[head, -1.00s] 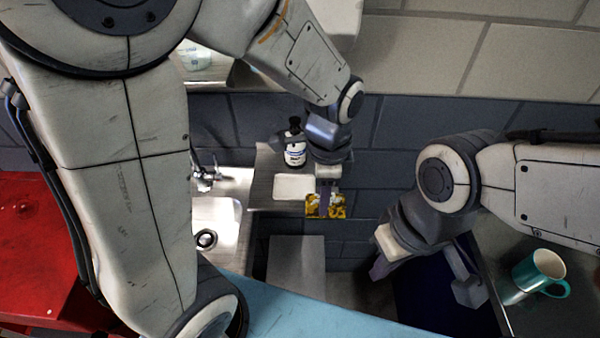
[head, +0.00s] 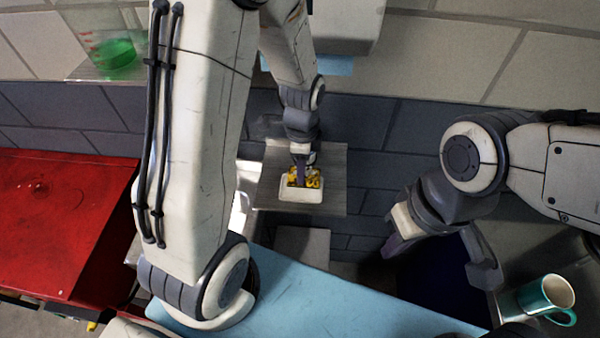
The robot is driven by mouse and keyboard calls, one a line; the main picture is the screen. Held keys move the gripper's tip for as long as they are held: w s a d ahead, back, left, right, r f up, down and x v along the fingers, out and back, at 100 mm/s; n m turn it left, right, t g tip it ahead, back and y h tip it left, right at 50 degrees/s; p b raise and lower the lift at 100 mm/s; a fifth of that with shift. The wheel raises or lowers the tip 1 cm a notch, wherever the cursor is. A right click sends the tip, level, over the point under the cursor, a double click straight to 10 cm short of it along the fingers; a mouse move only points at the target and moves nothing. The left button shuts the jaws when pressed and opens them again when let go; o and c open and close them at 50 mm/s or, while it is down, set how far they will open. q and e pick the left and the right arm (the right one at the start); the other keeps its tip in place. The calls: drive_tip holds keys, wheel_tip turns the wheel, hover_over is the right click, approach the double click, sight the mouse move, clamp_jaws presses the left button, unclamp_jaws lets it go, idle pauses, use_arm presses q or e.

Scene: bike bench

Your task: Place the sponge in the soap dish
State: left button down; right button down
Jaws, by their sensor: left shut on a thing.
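My left gripper (head: 302,178) is shut on the sponge (head: 314,183), a yellow block with dark and pale markings. The sponge is over the far part of the white soap dish (head: 300,197), which sits on a grey shelf (head: 333,185). I cannot tell whether the sponge touches the dish's floor.
A red cabinet (head: 60,220) is at the left. A light blue surface (head: 300,300) spans the front. A container with green contents (head: 115,55) sits on a ledge at the upper left.

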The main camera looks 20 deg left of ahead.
use_arm(q)
drive_tip(key=shift+a+f, duration=0.15)
drive_tip(key=shift+a, duration=0.15)
wheel_tip(320, 180, down, 4)
drive_tip(key=shift+r+p, duration=0.15)
drive_tip(key=shift+p, duration=0.5)
drive_tip(key=shift+f, duration=0.2)
drive_tip(key=shift+f, duration=0.2)
drive_tip(key=c, duration=0.5)
unclamp_jaws()
drive_tip(key=shift+r, duration=0.1)
